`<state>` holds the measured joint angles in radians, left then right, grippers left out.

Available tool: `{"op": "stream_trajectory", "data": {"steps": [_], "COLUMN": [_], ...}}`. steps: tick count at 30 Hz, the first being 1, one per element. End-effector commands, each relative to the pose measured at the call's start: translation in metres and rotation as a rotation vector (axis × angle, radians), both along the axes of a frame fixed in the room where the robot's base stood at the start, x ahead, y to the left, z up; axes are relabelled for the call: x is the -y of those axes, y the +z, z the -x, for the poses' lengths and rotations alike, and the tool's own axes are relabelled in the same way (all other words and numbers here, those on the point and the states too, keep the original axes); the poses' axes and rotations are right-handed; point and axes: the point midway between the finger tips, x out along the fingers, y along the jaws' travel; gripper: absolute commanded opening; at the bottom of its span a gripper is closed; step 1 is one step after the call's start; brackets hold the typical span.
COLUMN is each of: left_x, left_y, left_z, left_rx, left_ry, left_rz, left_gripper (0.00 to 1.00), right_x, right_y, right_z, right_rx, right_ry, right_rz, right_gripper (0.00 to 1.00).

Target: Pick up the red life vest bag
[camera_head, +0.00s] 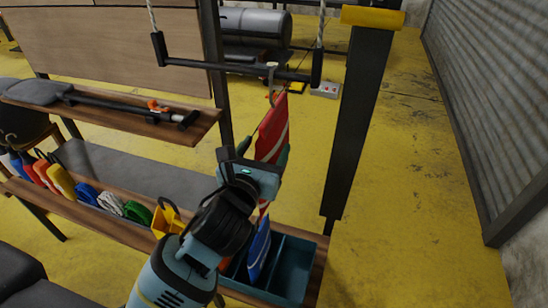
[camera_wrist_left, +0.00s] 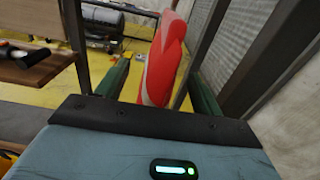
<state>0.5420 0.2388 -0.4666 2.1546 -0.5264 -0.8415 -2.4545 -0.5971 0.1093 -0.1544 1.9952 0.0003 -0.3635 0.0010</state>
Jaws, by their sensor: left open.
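The red life vest bag (camera_head: 273,130), red with a white stripe, hangs from a light hook on the dark bar in the head view. In the left wrist view it (camera_wrist_left: 164,60) stands upright between the two green fingers. My left gripper (camera_head: 263,153) is open, with one finger on each side of the bag; there is a visible gap on the left, and contact on the right cannot be told. The lower part of the bag is hidden behind my gripper. My right gripper is not in view.
A dark bar (camera_head: 215,66) hangs on ropes above the bag, beside a dark post (camera_head: 357,120). Below, a wooden shelf holds a teal divided bin (camera_head: 292,268), a yellow bailer (camera_head: 167,220) and several coloured items. The floor at right is clear.

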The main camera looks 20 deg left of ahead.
Motion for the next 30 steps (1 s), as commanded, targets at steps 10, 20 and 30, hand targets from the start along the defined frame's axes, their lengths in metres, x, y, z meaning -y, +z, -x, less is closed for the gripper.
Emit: {"op": "stream_trajectory", "data": {"steps": [10,20,30], "left_x": [0.0003,0.0002,0.0002], "left_y": [0.0,-0.0001,0.0014], "left_z": [-0.0053,-0.0051,-0.005], "left_rx": [0.0,0.0,0.004], "left_ry": [-0.001,-0.001,-0.001], "left_rz": [0.001,0.0,0.001], "left_gripper": [0.63,0.2,0.0], "right_x": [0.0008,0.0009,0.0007], "right_y": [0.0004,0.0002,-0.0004], "right_z": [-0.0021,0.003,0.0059], "right_rx": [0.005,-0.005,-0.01], "right_ry": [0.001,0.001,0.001], "right_rz": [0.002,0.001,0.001], "right_gripper": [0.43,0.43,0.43]}}
